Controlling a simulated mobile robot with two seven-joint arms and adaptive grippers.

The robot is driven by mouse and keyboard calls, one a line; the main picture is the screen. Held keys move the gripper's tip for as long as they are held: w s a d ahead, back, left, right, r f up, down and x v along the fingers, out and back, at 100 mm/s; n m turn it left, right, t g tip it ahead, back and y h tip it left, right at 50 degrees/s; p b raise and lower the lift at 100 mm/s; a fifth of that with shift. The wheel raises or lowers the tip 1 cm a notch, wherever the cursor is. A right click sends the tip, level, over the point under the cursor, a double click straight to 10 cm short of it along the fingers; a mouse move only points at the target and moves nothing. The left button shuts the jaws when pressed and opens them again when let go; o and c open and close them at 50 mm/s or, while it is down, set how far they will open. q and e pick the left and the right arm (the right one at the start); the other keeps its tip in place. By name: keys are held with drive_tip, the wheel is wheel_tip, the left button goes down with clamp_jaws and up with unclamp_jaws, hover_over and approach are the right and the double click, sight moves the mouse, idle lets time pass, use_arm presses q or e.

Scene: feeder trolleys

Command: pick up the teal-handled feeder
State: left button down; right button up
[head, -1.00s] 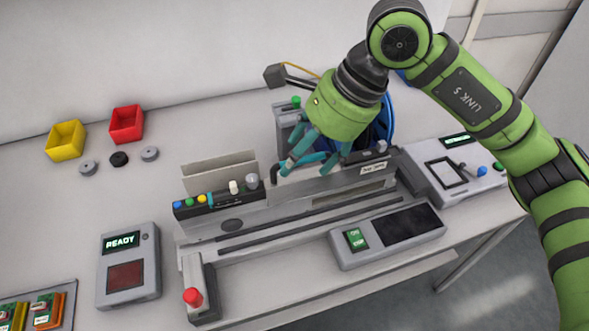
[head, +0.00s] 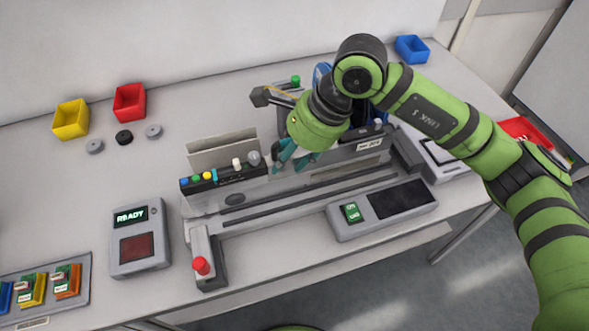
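I cannot pick out a teal feeder handle apart from the teal fingers. A long grey body with a white label (head: 369,144) stands at the rear of the unit, right of the fingers. A blue reel shape (head: 379,114) is partly hidden behind the wrist. My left gripper is not in view.
A READY display box (head: 140,240) and a tray of coloured parts (head: 73,263) lie at left. Yellow (head: 71,119), red (head: 130,103) and blue (head: 412,48) bins stand at the back. A control panel (head: 382,208) is in front.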

clamp_jaws()
drive_tip(key=shift+r, duration=0.15)
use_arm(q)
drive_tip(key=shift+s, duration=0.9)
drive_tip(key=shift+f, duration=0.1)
use_arm(e)
drive_tip(key=shift+w, duration=0.1)
